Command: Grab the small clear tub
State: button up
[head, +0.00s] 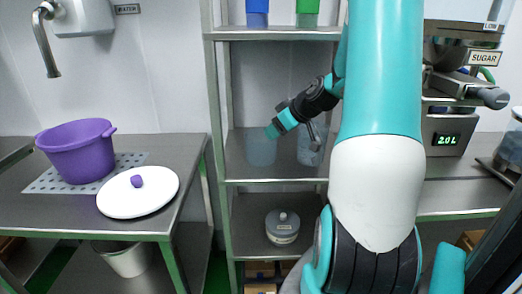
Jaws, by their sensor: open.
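A clear, see-through tub (261,154) stands upright on the middle shelf of the metal rack. Another clear container (309,150) stands to its right on the same shelf, partly behind my arm. My gripper (271,131) is open, with its teal tip overlapping the upper right rim of the left clear tub in the head view. The fingers are small here, and I cannot tell whether they touch the tub or are in front of it.
A blue container (257,12) and a green one (307,12) stand on the upper shelf. A lidded grey pot (282,228) sits below. Left, a steel table (185,152) holds a purple pot (76,152) and white lid (120,198). A SUGAR dispenser stands right.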

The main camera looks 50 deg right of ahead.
aim_at(248, 148)
jog(key=shift+w+a+r+p+x, duration=0.1)
jog(key=shift+p+x, duration=0.25)
jog(key=shift+x, duration=1.2)
jog(key=shift+w+a+r+p+x, duration=0.1)
jog(key=shift+p+x, duration=0.25)
jog(key=shift+x, duration=1.25)
jog(key=shift+w+a+r+p+x, duration=0.1)
jog(key=shift+p+x, duration=0.25)
jog(key=shift+x, duration=1.2)
grip_shut()
